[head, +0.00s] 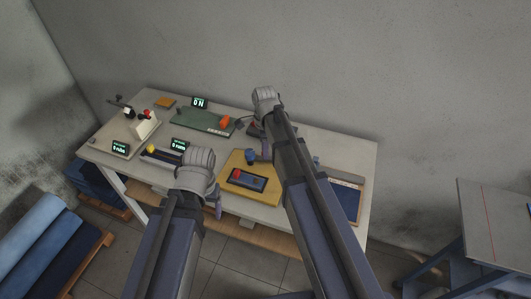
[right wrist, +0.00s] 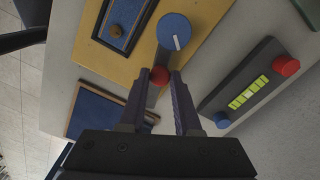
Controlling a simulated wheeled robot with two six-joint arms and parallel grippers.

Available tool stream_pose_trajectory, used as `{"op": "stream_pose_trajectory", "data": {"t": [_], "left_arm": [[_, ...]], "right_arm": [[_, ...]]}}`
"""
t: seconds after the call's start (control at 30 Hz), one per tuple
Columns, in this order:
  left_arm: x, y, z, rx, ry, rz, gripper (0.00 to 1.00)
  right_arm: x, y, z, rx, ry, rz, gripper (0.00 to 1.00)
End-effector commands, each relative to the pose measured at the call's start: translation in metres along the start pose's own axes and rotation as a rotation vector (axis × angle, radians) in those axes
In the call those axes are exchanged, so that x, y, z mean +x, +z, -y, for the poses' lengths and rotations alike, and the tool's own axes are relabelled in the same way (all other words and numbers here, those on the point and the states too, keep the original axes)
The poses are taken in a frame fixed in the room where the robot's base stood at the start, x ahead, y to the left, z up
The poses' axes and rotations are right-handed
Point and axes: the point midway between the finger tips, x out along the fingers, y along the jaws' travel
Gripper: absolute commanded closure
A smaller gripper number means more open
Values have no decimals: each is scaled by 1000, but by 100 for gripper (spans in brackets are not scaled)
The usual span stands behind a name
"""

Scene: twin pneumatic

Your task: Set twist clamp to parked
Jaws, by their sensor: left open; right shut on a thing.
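On a yellow board (head: 232,186) there is a round blue knob (head: 251,156). In the right wrist view the knob (right wrist: 174,32) carries a white line. A red ball (right wrist: 159,76) is close beside it, and I cannot tell whether the two are joined. I cannot tell for certain which part is the twist clamp. My right gripper (right wrist: 161,78) is shut on the red ball, with one finger on each side. In the head view its arm covers most of this spot. My left gripper (head: 218,207) is open, low at the table's front edge, its fingers mostly hidden.
A grey device (right wrist: 250,85) with red and blue knobs and lit segments stands nearby. Small displays (head: 199,103) stand on the table.

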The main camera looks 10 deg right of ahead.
Motion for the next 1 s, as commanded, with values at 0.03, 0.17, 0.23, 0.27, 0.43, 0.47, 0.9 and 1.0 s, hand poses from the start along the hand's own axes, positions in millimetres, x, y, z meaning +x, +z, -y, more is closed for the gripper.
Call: {"op": "stream_pose_trajectory", "data": {"t": [0.03,0.17,0.23,0.27,0.43,0.47,0.9,1.0], "left_arm": [[0,0,0,0,0,0,25],[0,0,0,0,0,0,25],[0,0,0,0,0,0,25],[0,0,0,0,0,0,25],[0,0,0,0,0,0,25],[0,0,0,0,0,0,25],[0,0,0,0,0,0,25],[0,0,0,0,0,0,25]], "right_arm": [[0,-1,5,44,-1,0,100],[0,-3,13,166,-1,0,100],[0,-5,17,230,-1,0,100],[0,-6,18,257,-1,0,100],[0,-10,26,395,-1,0,100],[0,-11,27,417,-1,0,100],[0,-20,36,622,-1,0,100],[0,-21,37,641,-1,0,100]]}}
